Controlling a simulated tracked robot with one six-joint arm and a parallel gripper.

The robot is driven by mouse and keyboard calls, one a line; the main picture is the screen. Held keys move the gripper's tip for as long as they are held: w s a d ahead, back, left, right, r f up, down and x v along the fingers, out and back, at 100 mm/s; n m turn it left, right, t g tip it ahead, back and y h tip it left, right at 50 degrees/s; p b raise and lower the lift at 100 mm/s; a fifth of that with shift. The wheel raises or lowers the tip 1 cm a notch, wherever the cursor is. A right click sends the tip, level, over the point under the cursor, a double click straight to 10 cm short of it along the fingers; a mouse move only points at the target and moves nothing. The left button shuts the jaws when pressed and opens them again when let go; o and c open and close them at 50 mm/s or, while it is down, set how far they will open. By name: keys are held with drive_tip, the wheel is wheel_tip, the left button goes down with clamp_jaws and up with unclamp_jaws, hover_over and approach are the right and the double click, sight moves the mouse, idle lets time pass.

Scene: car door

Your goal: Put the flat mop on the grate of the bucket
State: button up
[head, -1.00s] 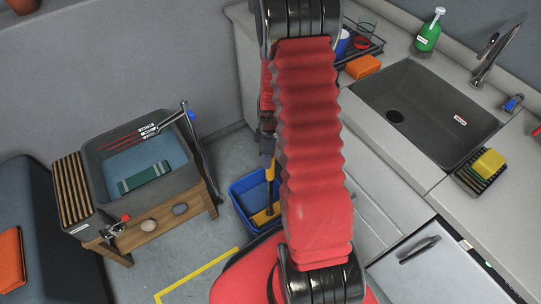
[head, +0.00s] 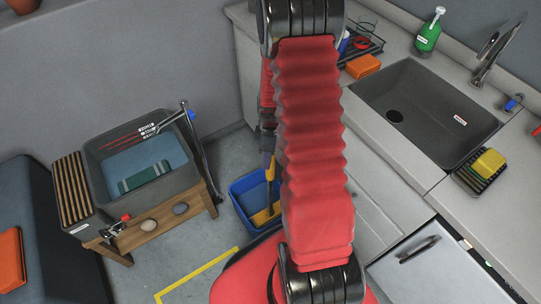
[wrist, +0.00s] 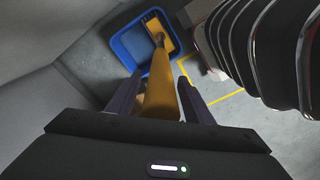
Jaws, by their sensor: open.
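The blue bucket (head: 251,190) stands on the floor left of the counter, partly hidden behind my arm; it also shows in the wrist view (wrist: 124,52). The flat mop's yellow handle (wrist: 161,92) runs up from the bucket between the two fingers of my gripper (wrist: 160,92). The fingers are open, with a gap on each side of the handle. The handle's lower end meets a yellow piece (wrist: 154,25) inside the bucket. I cannot tell how much of that piece is the grate and how much is the mop head. In the head view my gripper is mostly hidden by my arm.
A grey tub (head: 118,160) on a wooden stand is at the left. The counter with a sink (head: 425,113) is at the right. Yellow tape (head: 197,276) marks the floor in front of the bucket. A grey wall is close behind the bucket.

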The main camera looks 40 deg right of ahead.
drive_tip(key=r, duration=1)
drive_tip(key=shift+s+d+r, duration=0.2)
drive_tip(key=shift+r, duration=0.2)
drive_tip(key=shift+a+r, duration=0.1)
drive_tip(key=shift+r, duration=0.15)
drive_tip(key=s+a+r+m+t, duration=0.1)
drive_tip(key=a+r+m, duration=0.1)
drive_tip(key=a+r, duration=0.5)
drive_tip(key=s+a+r+m+t, duration=0.15)
drive_tip(key=a+r, duration=0.25)
drive_tip(key=r, duration=0.5)
drive_tip(key=s+a+r+m+t, duration=0.2)
drive_tip(key=s+a+r+m, duration=0.4)
drive_tip(key=s+a+r, duration=0.3)
drive_tip(key=shift+s+r+t, duration=0.2)
drive_tip(key=shift+s+t, duration=0.15)
drive_tip(key=shift+s, duration=0.6)
